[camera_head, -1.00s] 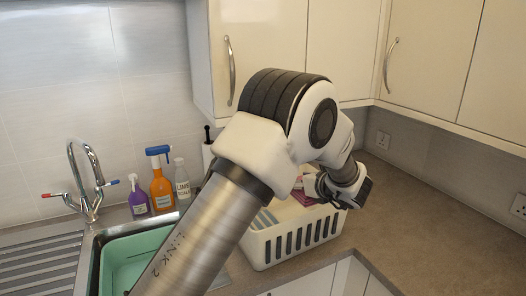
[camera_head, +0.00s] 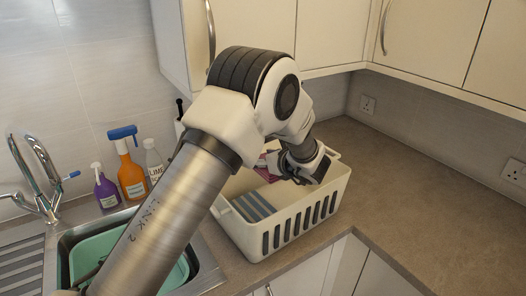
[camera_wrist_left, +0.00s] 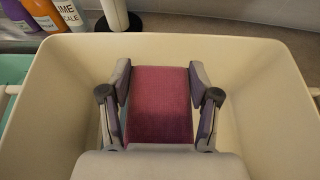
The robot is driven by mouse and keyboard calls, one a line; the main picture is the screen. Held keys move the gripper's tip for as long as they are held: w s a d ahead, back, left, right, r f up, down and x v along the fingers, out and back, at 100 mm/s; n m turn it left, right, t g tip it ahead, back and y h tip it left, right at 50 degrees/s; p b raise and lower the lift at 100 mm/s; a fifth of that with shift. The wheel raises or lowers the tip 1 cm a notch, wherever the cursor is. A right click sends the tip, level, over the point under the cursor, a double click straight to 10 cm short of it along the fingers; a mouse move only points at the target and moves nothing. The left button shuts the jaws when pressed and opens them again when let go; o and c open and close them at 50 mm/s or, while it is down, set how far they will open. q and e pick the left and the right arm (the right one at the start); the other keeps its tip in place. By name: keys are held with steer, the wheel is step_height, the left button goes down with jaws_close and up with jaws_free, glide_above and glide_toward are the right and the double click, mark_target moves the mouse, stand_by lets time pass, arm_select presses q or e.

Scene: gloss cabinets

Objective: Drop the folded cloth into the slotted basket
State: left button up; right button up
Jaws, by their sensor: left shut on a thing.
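The slotted basket (camera_head: 257,240), cream with a row of upright slots in its front wall, stands on the counter. It also shows in the left wrist view (camera_wrist_left: 270,85), its walls around the gripper. My left gripper (camera_head: 291,171) is over the basket's right part in the head view. It is shut on the folded cloth (camera_wrist_left: 161,105), a maroon-pink piece between the two fingers. A bit of the cloth (camera_head: 268,166) shows beside the gripper in the head view. The basket's floor under the cloth is hidden. My right gripper is not in view.
A blue-grey striped piece (camera_head: 252,207) lies in the basket's left part. A purple bottle (camera_head: 106,192), an orange spray bottle (camera_head: 132,179) and a white bottle (camera_head: 154,163) stand behind the sink with its green basin (camera_head: 95,254). The counter right of the basket is clear.

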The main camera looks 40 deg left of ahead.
arm_select(q)
steer(key=shift+s+d+r, duration=0.25)
steer(key=shift+d+r, duration=0.1)
steer(key=shift+d, duration=0.1)
steer(key=o, duration=1)
steer(key=shift+d, duration=0.15)
steer(key=shift+o, duration=0.6)
steer(key=shift+w+a+f, duration=0.15)
steer(key=shift+a, duration=0.2)
steer(key=v, duration=1.2)
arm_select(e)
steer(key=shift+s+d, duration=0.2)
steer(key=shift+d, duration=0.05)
arm_select(q)
steer(key=shift+f, duration=0.1)
